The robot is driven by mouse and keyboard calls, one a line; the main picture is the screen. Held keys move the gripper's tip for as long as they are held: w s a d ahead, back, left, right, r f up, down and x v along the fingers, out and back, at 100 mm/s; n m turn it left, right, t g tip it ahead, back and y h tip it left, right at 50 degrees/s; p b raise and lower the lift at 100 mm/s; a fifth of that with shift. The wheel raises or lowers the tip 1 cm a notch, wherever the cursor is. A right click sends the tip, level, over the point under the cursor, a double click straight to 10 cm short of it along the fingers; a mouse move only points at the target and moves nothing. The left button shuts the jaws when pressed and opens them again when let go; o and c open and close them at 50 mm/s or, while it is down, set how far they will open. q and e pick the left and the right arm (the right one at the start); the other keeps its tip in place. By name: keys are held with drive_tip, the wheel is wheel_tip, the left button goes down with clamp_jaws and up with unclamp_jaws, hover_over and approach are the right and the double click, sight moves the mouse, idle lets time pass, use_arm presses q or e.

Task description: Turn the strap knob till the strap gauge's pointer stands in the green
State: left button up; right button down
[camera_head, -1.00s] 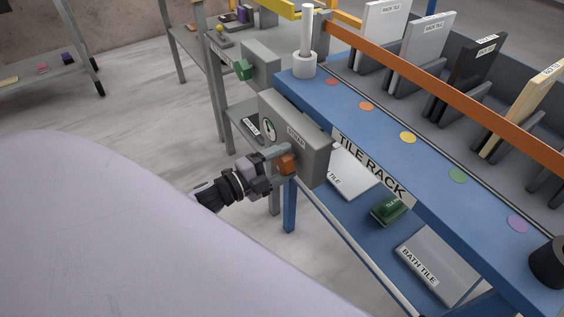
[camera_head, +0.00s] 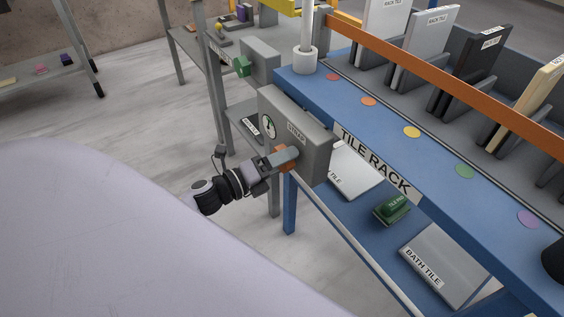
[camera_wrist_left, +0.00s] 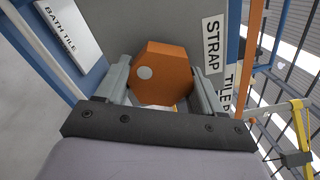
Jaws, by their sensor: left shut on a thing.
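The strap knob is orange and faceted with a pale dot on its face; it sits low on the grey STRAP box (camera_head: 312,137), and its edge shows in the head view (camera_head: 291,153). My left gripper (camera_head: 284,160) is shut on the strap knob. In the left wrist view the knob (camera_wrist_left: 163,77) lies between the two grey fingers of this gripper (camera_wrist_left: 162,92). The strap gauge (camera_head: 268,126), a round white dial with some green, is on the box's left face above the gripper. Its pointer is too small to read surely.
The box hangs at the end of the blue tile rack (camera_head: 352,108), which holds upright tiles behind an orange strap (camera_head: 440,77). A lower shelf holds a bath tile (camera_head: 440,264) and a green pad (camera_head: 391,208). A second grey box with a green knob (camera_head: 242,66) stands behind.

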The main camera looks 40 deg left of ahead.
use_arm(q)
drive_tip(key=shift+m, duration=0.3)
drive_tip(key=o, duration=1)
drive_tip(key=shift+c, duration=0.2)
drive_tip(key=v, duration=0.7)
